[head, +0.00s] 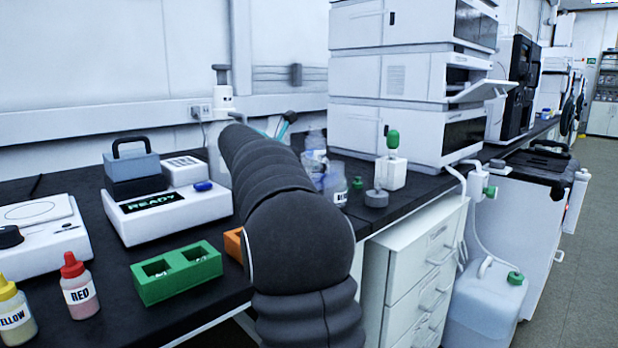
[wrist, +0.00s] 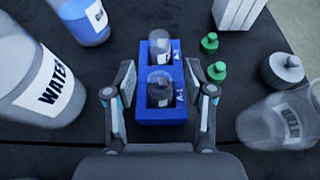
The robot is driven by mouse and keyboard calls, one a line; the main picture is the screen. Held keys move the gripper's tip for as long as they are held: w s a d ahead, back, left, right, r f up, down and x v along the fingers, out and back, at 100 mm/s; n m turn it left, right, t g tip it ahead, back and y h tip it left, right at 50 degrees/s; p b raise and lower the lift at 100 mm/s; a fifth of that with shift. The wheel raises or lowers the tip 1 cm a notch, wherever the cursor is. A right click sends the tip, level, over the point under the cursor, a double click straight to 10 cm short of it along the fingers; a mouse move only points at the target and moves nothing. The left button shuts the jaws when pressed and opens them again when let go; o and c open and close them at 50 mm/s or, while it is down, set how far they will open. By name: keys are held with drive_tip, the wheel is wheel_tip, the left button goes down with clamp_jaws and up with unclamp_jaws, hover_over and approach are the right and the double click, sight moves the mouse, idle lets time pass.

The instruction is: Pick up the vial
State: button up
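In the wrist view a blue two-slot rack (wrist: 172,117) holds two clear vials with dark contents. The near vial (wrist: 160,88) sits in the slot marked A-1, and the far vial (wrist: 160,48) sits in the slot behind it. Both look uncapped. My gripper (wrist: 158,82) is open, with one finger on each side of the rack near the near vial. Nothing is held between the fingers. Whether either finger touches the rack is unclear. In the head view my arm hides the gripper, the blue rack and its vials.
In the wrist view a WATER bottle (wrist: 40,80) stands close on the left and a clear labelled bottle (wrist: 285,122) on the right. Green caps (wrist: 217,71) lie right of the rack. A green rack (head: 177,272) and a READY device (head: 165,208) stand left of my arm.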

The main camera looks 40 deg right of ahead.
drive_tip(key=c, duration=0.7)
drive_tip(key=shift+r, duration=0.1)
